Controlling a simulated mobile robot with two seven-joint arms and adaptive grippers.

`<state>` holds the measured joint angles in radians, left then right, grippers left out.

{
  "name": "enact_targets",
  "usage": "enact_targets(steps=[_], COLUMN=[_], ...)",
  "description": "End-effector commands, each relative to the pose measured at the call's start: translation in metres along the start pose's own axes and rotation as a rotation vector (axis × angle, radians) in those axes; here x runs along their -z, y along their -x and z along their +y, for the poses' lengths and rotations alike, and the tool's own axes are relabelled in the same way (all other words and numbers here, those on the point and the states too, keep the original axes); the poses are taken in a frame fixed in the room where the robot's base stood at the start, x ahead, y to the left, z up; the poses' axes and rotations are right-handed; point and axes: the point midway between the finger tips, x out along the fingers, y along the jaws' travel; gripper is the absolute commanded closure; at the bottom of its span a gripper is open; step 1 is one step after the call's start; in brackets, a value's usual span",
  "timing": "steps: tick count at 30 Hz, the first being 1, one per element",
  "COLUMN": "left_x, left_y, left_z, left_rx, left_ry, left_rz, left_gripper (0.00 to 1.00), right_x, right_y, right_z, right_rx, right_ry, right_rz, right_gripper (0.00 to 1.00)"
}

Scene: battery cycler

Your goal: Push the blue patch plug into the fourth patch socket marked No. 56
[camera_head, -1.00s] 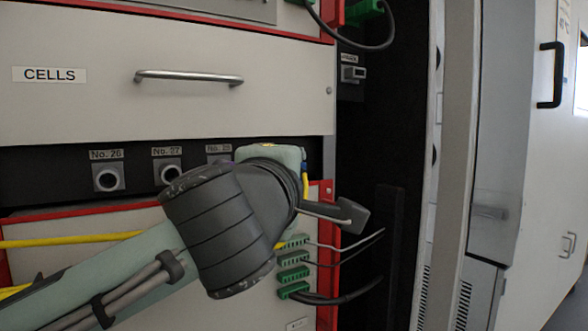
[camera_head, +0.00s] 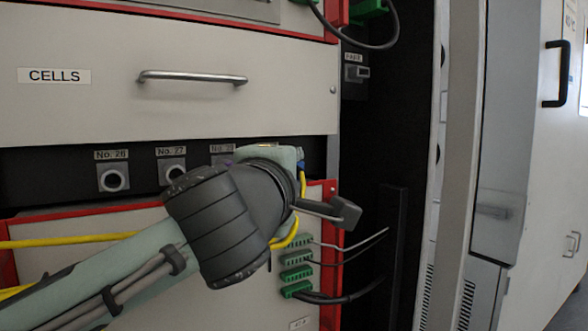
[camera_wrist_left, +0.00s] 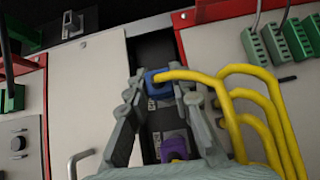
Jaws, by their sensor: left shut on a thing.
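The blue patch plug (camera_wrist_left: 156,84) sits between the fingers of my left gripper (camera_wrist_left: 160,92) in the left wrist view, with a yellow cable leaving it. The gripper is shut on the plug. In the head view a little of the blue plug (camera_head: 301,164) shows at the right of my wrist, near the right end of the dark socket strip. Socket No. 26 (camera_head: 113,180) and socket No. 27 (camera_head: 172,173) are visible and empty. A third label is partly covered by my arm. No label reading No. 56 is legible, and the plug's seating is hidden. My right gripper is out of view.
A purple plug (camera_wrist_left: 174,148) is in the strip close to my fingers. Yellow cables (camera_wrist_left: 240,115) loop beside the gripper. Green connectors (camera_head: 295,272) with dark cables are below my wrist. A drawer marked CELLS with a metal handle (camera_head: 192,77) is above the strip.

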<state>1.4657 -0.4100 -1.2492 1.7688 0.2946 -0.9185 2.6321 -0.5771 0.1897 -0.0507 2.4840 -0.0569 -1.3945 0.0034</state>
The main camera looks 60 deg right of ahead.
Motion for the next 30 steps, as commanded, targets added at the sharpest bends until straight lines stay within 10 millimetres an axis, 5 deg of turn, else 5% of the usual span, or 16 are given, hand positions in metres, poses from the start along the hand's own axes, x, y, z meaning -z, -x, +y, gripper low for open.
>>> enact_targets(steps=[21,22,27,30], left_x=[0.0054,0.0053,0.0052,0.0053], left_y=[-0.0060,-0.0060,-0.0059,-0.0059], left_z=[0.0001,0.0001,0.0000,0.0000], left_rx=[-0.001,-0.001,-0.001,0.000], left_ry=[0.000,0.000,0.000,0.000], left_rz=[-0.001,-0.001,-0.001,-0.001], left_gripper=[0.94,0.76,0.55,0.54], right_x=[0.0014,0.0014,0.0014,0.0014], right_y=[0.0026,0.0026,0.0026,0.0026], right_z=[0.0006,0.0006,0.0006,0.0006], right_rx=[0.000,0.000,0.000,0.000], right_ry=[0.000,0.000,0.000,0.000], right_rz=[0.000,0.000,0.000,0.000], right_gripper=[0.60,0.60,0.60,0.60])
